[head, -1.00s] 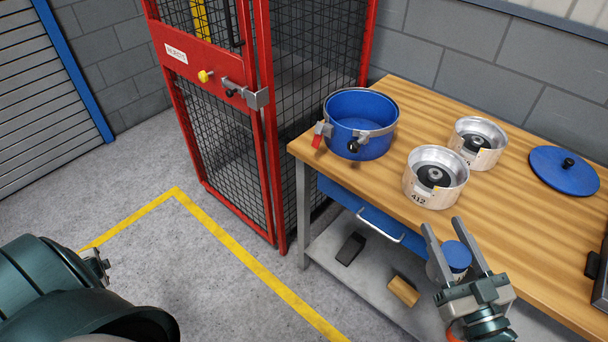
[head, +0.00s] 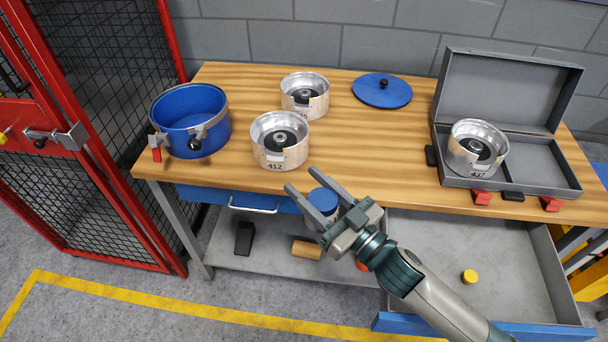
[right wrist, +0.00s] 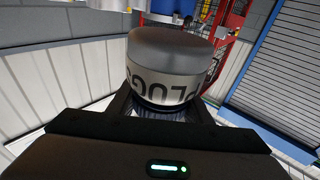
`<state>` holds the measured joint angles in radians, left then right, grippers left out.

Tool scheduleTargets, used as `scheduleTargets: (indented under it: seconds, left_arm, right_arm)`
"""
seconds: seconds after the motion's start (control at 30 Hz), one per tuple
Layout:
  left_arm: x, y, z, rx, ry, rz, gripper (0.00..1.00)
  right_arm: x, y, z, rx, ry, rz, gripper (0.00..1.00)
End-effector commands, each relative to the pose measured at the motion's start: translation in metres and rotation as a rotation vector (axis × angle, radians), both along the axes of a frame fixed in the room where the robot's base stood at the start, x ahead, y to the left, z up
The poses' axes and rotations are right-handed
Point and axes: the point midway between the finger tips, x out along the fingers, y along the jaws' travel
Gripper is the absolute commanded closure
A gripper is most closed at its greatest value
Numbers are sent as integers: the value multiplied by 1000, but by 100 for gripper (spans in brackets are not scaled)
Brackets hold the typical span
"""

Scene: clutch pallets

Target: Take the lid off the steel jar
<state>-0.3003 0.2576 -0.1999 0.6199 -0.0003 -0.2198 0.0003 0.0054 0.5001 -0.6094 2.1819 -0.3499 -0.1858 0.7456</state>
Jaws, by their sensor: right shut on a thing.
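My right gripper (head: 311,192) is shut on a small jar with a blue top (head: 323,200), with a finger on either side. It holds the jar in front of the table's front edge. In the right wrist view the steel jar (right wrist: 165,75) sits between the fingers, with a grey rounded end and a pale band lettered "PLUG", upside down. The blue top looks like a lid in place. I cannot tell whether the fingers grip the lid or the body. My left gripper is out of view.
On the wooden table (head: 350,135) stand a blue pot (head: 190,125), steel cups (head: 280,150) (head: 305,105), a blue disc lid (head: 382,90) and an open grey case (head: 455,170) holding another cup. An open drawer (head: 450,255) is at lower right. A red mesh cage (head: 120,120) stands left.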

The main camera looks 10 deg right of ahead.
Motion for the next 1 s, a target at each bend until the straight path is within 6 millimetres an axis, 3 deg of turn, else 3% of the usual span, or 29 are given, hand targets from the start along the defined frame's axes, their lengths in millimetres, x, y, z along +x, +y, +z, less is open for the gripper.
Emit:
scheduleTargets:
  seconds: [0.03,0.1,0.23,0.33,0.5,0.7,1.0]
  left_arm:
    - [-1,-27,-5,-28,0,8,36]
    - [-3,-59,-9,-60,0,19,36]
    - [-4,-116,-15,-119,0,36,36]
    - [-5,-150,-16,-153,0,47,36]
    - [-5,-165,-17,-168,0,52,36]
    - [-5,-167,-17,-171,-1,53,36]
    - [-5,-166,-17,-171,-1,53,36]
  right_arm:
    - [-1,-1,2,3,0,-11,100]
    - [-3,-3,4,5,1,-31,100]
    - [-9,-13,10,8,3,-100,100]
    - [-17,-33,17,10,6,-211,100]
    - [-33,-79,17,7,10,-411,100]
    - [-54,-125,7,3,8,-589,100]
    - [-67,-147,2,2,0,-667,100]
